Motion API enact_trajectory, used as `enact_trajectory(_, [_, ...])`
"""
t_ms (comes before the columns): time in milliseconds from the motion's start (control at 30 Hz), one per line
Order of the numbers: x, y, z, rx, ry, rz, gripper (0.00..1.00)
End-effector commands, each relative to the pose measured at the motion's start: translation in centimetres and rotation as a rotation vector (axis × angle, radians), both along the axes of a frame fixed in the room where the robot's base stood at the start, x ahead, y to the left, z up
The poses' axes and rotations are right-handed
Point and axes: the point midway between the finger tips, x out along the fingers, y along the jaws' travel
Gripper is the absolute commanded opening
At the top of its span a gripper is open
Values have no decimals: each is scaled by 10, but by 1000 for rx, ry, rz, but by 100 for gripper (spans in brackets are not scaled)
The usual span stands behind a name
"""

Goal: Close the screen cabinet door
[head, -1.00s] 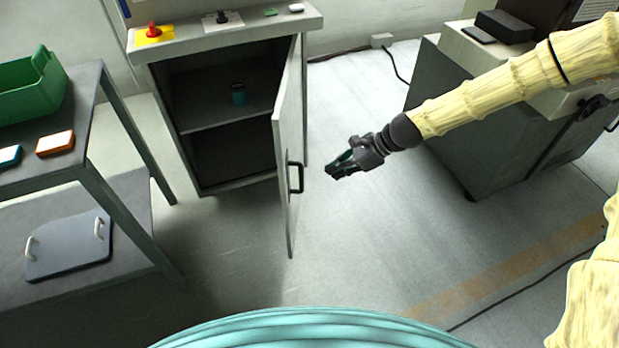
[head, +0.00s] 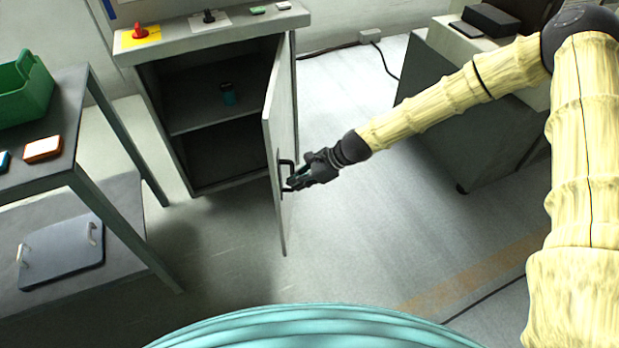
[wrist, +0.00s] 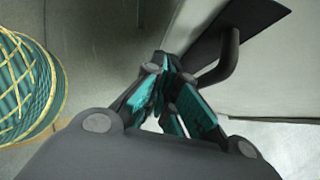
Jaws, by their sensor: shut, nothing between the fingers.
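The screen cabinet (head: 185,160) stands with its door (head: 281,130) swung wide open, hinged on the right side and pointing toward me. The door's dark bar handle (head: 284,175) is on its right face. My gripper (head: 291,184) is shut and empty, its tips right at the handle. In the wrist view, the fingers (wrist: 172,95) are close beside the handle (wrist: 228,58); I cannot tell whether they touch it.
A grey table (head: 75,150) at left carries a green bin (head: 25,90) and an orange-edged block (head: 43,149). A large grey machine (head: 455,130) stands at right. The floor between the door and machine is clear.

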Motion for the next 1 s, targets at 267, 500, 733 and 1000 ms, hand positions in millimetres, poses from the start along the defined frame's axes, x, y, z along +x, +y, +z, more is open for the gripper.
enact_trajectory(267, [2, 21, 0, -1, 0, 0, 0])
enact_trajectory(500, [3, 23, 0, -1, 1, -1, 0])
enact_trajectory(733, [3, 25, 0, 0, 0, -3, 0])
enact_trajectory(1000, [5, 57, -1, 0, 2, -55, 0])
